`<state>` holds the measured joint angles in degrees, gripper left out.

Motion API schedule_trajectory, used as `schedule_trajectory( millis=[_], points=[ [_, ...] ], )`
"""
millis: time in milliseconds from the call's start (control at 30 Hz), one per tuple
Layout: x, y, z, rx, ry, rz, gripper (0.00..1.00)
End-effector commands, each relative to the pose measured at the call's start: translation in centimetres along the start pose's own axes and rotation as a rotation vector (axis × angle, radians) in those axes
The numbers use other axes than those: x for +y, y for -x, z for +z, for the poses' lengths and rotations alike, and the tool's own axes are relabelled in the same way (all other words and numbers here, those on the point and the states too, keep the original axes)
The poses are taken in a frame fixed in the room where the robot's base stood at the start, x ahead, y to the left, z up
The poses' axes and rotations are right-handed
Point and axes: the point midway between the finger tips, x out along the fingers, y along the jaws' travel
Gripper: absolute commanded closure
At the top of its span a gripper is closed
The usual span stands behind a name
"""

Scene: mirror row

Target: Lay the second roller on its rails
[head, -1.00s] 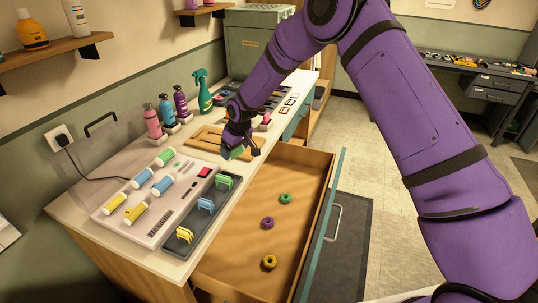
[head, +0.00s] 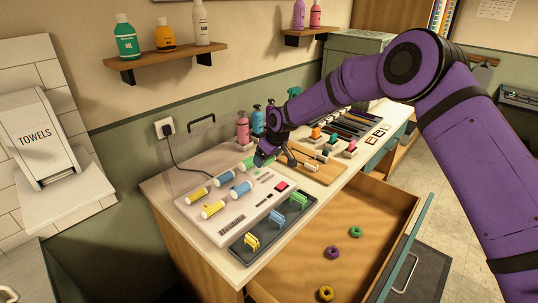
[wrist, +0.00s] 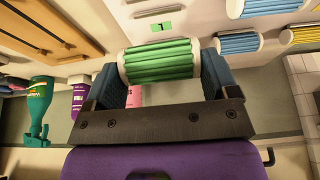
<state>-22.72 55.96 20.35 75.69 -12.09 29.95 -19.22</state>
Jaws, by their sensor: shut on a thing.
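My gripper (head: 262,160) is shut on a green roller (wrist: 160,62) with pale ends. In the wrist view it lies crosswise between the two blue finger pads. The gripper hangs over the far right end of the white roller base (head: 196,224). On the base lie two blue rollers (head: 225,177) (head: 241,188) and two yellow rollers (head: 197,195) (head: 213,209), in two rows. Green shows beside the gripper in the head view; I cannot tell the held roller from one on the base there. The rails under the gripper are hidden.
An open drawer (head: 300,262) holds rings. Bottles (head: 242,130) stand behind; a wooden board (head: 322,170) lies right.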

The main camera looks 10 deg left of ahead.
Motion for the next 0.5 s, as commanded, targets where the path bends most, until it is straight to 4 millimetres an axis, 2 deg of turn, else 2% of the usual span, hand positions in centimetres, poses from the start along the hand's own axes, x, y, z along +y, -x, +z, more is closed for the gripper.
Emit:
schedule_trajectory(
  millis=[500],
  points=[
    [0.0,-3.9,1.7,0.000,-0.001,0.000,0.44]
  ],
)
